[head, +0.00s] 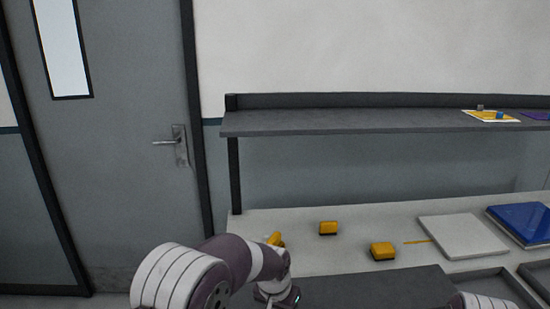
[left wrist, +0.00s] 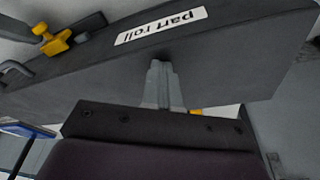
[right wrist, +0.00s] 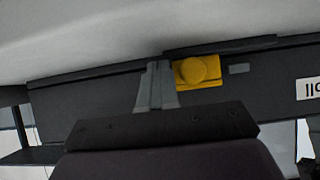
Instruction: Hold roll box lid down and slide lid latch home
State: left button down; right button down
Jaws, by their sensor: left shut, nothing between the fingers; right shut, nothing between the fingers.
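My left gripper (left wrist: 160,70) is shut and empty in front of the panel, below the label in the picture; contact is unclear. In the right wrist view, the yellow latch (right wrist: 198,71) with a round knob sits on the dark box face (right wrist: 90,90), beside a small grey plate (right wrist: 239,69). My right gripper (right wrist: 156,70) is shut and empty just left of the latch. Both fingertip pairs are hidden in the head view.
In the head view, a dark flat surface (head: 370,290) lies at the bench's front. Yellow blocks (head: 328,228) (head: 382,251), a pale slab (head: 463,236) and a blue item (head: 524,222) lie on the bench (head: 300,216). A shelf (head: 350,122) overhangs the back.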

pick_arm(q)
jog(key=shift+s+f, duration=0.1)
pick_arm(e)
jog(key=shift+s+a, duration=0.15)
jog(key=shift+a, duration=1.8)
jog(key=shift+s+d+r, duration=0.5)
jog(key=shift+s, duration=0.3)
jog(key=shift+s+d+r, duration=0.5)
jog(key=shift+s, duration=0.3)
jog(key=shift+s+d+r, duration=0.5)
jog(key=shift+s, duration=0.3)
